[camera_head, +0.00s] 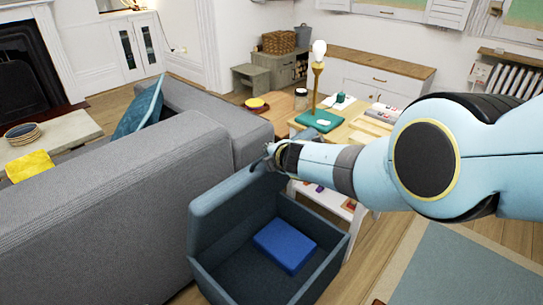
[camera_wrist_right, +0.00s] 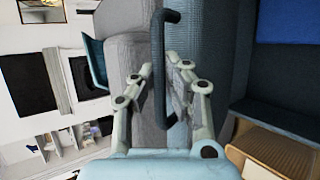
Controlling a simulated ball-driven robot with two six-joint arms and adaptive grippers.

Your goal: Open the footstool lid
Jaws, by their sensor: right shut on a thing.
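The footstool (camera_head: 322,228) is a blue-grey box standing open in the lower middle of the head view. Its lid (camera_head: 235,192) is raised and tilted up on the left side, close to the sofa. My right gripper (camera_head: 268,160) is at the lid's upper edge. In the right wrist view, its fingers (camera_wrist_right: 160,78) are closed around a dark bar handle (camera_wrist_right: 160,100), with the lid (camera_wrist_right: 203,35) behind it. A flat blue item (camera_head: 285,246) lies inside the footstool. My left gripper is not in view.
A grey sofa (camera_head: 105,205) stands right beside the lid on the left. A wooden table (camera_head: 345,133) with a lamp (camera_head: 317,75) and small items is behind the footstool. A green-grey rug (camera_head: 465,275) lies on the floor at the lower right.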

